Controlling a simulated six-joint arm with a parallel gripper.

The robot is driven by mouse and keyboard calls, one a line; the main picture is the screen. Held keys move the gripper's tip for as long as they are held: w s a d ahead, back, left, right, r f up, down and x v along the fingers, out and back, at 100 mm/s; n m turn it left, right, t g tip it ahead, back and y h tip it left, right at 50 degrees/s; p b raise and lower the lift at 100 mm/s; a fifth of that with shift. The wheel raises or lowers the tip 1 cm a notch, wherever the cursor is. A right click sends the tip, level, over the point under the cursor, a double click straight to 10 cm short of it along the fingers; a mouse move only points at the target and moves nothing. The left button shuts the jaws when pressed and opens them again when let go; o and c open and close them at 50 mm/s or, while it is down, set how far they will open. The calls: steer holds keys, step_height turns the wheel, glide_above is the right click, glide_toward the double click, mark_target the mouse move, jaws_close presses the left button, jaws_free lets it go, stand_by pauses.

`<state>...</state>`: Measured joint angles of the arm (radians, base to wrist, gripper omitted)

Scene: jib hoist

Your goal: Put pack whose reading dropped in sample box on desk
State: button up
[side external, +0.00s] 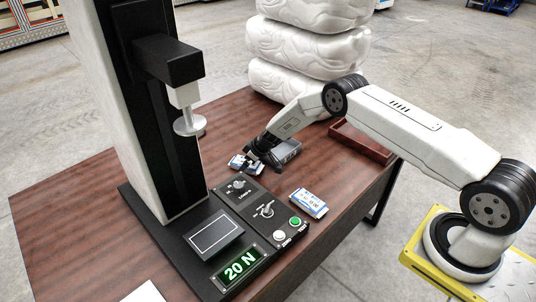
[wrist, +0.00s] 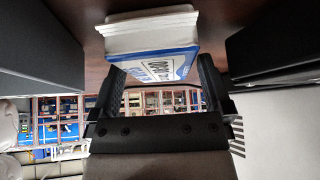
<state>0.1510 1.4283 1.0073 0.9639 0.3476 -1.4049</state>
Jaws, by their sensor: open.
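A white and blue pack (side external: 239,162) lies on the brown desk at my gripper. In the wrist view this pack (wrist: 152,45) sits between and just ahead of my fingers, with white edges and a blue printed face. My gripper (wrist: 158,88) is open around its near end; I cannot tell whether the fingers touch it. A second white and blue pack (side external: 308,203) lies on the desk right of the control panel. A reddish-brown open tray (side external: 362,141) stands at the desk's right edge. A small dark grey box (side external: 288,151) is just right of my gripper; which is the sample box is unclear.
A tall black and white machine (side external: 150,110) with a round pressing plate (side external: 189,126) stands left. Its display (side external: 240,267) reads "20 N", near knobs and green and white buttons. White wrapped bundles (side external: 305,50) are stacked behind. Dark blocks (wrist: 275,42) flank the pack in the wrist view.

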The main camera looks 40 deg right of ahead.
mark_target(241, 161)
steer(key=shift+f, duration=0.1)
stand_by(0.5)
steer(key=c, duration=1.2)
steer(key=shift+w+r, duration=0.1)
steer(key=shift+r, duration=0.1)
steer(key=shift+r, duration=1.55)
steer(key=s+r, duration=0.5)
steer(key=shift+a+r, duration=0.15)
steer(key=shift+r, duration=0.2)
steer(key=s+r, duration=0.3)
steer(key=s, duration=0.6)
steer(key=shift+a+r, duration=0.3)
steer(key=shift+r, duration=0.1)
